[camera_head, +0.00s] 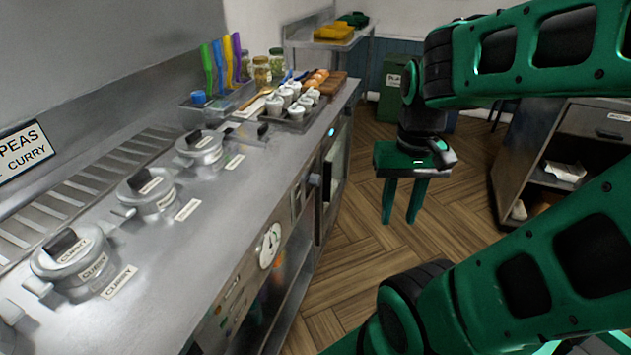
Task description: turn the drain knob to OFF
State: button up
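My gripper (400,216) hangs over the floor in the aisle, to the right of the counter's front panel. Its two green fingers point down and stand apart, with nothing between them. On the front panel (241,288) there is a round white dial (270,245) with dark marks. A small grey knob-like part (315,180) sticks out farther along the front. I cannot tell which of these is the drain knob, and no OFF marking is readable. My gripper is apart from both.
Lidded pots labelled CURRY (72,258) line the steel counter (225,205). A tray of white cups (290,103) stands toward its far end. A green bin (398,80) stands behind my arm, and an open-shelved cabinet (575,150) is at right. Wooden floor (345,255) lies clear between.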

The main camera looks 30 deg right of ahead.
jog(key=shift+o, duration=0.6)
jog(key=shift+d, duration=0.15)
jog(key=o, duration=0.4)
jog(key=shift+s+r, duration=0.15)
jog(key=shift+s, duration=0.3)
jog(key=m+t+y, duration=1.1)
jog(key=m+t, duration=0.3)
jog(key=m, duration=0.8)
send_near(320, 182)
jog(key=x, duration=0.9)
jog(key=shift+s, duration=0.1)
jog(key=shift+c, duration=0.2)
